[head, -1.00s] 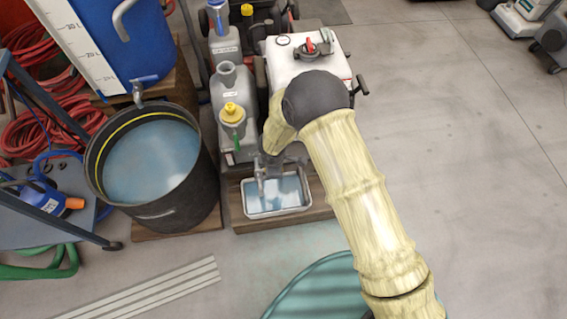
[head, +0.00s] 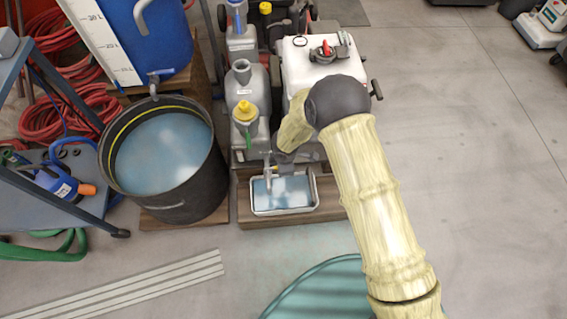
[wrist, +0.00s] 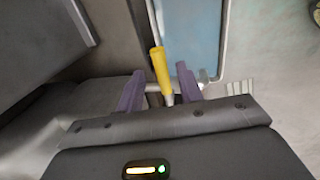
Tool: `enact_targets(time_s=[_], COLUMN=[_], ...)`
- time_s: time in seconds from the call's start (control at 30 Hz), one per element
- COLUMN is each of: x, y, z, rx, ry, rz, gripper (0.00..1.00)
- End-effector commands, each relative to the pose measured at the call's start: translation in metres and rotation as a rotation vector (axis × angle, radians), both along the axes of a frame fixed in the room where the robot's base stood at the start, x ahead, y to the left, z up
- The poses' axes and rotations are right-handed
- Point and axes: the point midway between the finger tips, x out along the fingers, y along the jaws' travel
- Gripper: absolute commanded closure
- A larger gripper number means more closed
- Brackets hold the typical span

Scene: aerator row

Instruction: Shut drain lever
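The drain lever has a yellow handle (wrist: 161,70), which in the wrist view stands between the two purple fingers of my gripper (wrist: 159,88). Gaps show between the handle and both fingers. The fingers are apart, and the lever's lower end is hidden by the gripper body. In the head view my gripper (head: 274,171) is low at the front of the white machine, above the rear of a shallow tray (head: 284,212) of bluish liquid. My arm hides much of the outlet, so the lever's angle is hard to tell there.
A black tub (head: 190,190) of cloudy water stands left of the tray. Grey containers, one with a yellow cap (head: 244,111), stand behind the tray beside the white tank (head: 318,68). A blue cart (head: 40,205) is at far left.

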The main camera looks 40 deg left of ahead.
Motion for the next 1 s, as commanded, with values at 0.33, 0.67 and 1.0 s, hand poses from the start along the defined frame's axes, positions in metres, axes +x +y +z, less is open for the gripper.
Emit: enact_targets(time_s=[0.33,0.67,1.0], x=[-0.001,-0.007,-0.015], y=[-0.001,-0.008,-0.019], z=[0.005,0.058,0.125], rx=[-0.001,0.001,0.0], ry=[0.001,0.001,0.0], rz=[-0.001,-0.001,-0.003], gripper=[0.64,0.64,0.64])
